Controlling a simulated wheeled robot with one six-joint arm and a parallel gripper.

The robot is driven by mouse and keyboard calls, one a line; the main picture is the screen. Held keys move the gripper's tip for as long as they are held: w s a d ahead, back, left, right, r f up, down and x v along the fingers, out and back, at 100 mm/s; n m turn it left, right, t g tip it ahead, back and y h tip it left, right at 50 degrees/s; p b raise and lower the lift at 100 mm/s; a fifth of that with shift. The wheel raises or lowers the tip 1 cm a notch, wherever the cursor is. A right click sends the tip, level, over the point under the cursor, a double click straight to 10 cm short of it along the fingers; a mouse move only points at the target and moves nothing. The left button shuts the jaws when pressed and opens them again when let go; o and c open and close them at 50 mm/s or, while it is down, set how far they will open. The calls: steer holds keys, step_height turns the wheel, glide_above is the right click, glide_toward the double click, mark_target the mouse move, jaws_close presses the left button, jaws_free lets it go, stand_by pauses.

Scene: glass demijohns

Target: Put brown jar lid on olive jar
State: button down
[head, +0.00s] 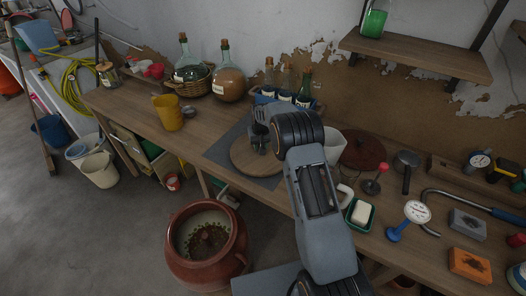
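The olive jar (177,255) is a large, wide-mouthed reddish-brown pot on the floor in front of the bench. Its mouth is uncovered, with small dark olives in pale liquid inside. A reddish-brown round lid with a small knob (372,158) lies on the bench, right of my arm, partly hidden by a white container. My gripper (258,148) points down over a round wooden board (242,163) on a grey mat, well left of the lid. Its fingers are small and dark here, and I cannot tell their opening or whether they touch anything.
Corked bottles (304,90) stand in a blue tray behind my gripper. A yellow jug (167,113) and glass demijohns (229,85) stand farther left. Floor left of the jar is clear.

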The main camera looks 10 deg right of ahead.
steer(key=shift+r, duration=0.4)
steer(key=shift+r+p, duration=0.45)
steer(key=shift+r, duration=0.25)
steer(key=shift+r, duration=0.1)
steer(key=shift+r+p, duration=1.2)
steer(key=shift+r, duration=1.2)
